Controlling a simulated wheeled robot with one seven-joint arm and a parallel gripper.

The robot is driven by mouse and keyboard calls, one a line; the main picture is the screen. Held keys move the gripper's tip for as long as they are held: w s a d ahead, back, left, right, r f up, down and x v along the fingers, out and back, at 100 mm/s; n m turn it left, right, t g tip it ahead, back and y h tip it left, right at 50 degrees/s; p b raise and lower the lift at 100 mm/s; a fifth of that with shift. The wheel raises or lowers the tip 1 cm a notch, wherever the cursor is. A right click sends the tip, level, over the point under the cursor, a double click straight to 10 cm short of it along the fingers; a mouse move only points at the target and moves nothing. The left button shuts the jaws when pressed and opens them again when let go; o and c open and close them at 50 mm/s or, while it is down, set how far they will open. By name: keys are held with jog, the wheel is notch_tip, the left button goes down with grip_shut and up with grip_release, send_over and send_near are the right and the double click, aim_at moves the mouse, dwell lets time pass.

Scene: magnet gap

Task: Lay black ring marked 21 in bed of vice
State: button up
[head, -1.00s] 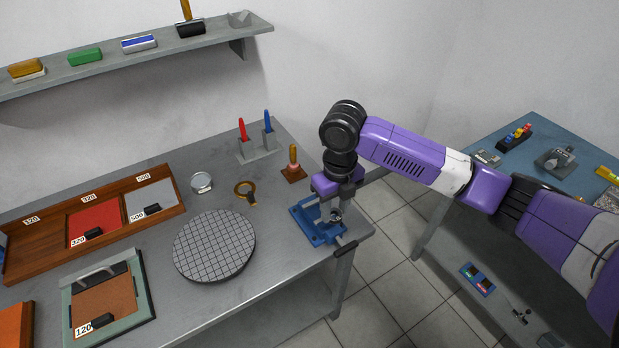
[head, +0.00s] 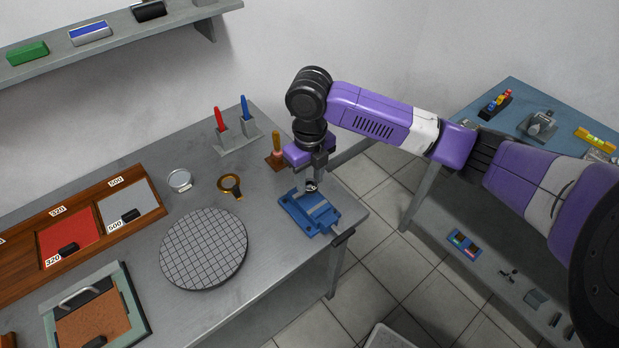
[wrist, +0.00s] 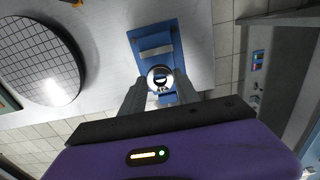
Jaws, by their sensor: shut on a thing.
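The blue vice (head: 296,217) is at the right front corner of the grey workbench; its blue body also shows in the wrist view (wrist: 142,38). My gripper (head: 312,183) points down over the vice and is shut on a small ring (wrist: 160,78). The ring shows bright and dark between the fingertips in the wrist view, and as a small round shape in the head view (head: 312,187). It appears to be held above the vice, partly covering it in the wrist view. I cannot read its marking.
A round gridded plate (head: 204,248) lies left of the vice. The vice handle (head: 343,237) sticks out past the bench edge.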

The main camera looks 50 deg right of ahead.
aim_at(310, 201)
jog(key=shift+f+b, duration=2.2)
jog(key=shift+f, duration=0.6)
jog(key=shift+f, duration=0.2)
jog(key=o, duration=1.3)
jog(key=c, duration=0.5)
jog(key=shift+r+p, duration=1.3)
jog(key=shift+r, duration=1.05)
jog(key=shift+o, duration=0.3)
jog(key=o, duration=0.5)
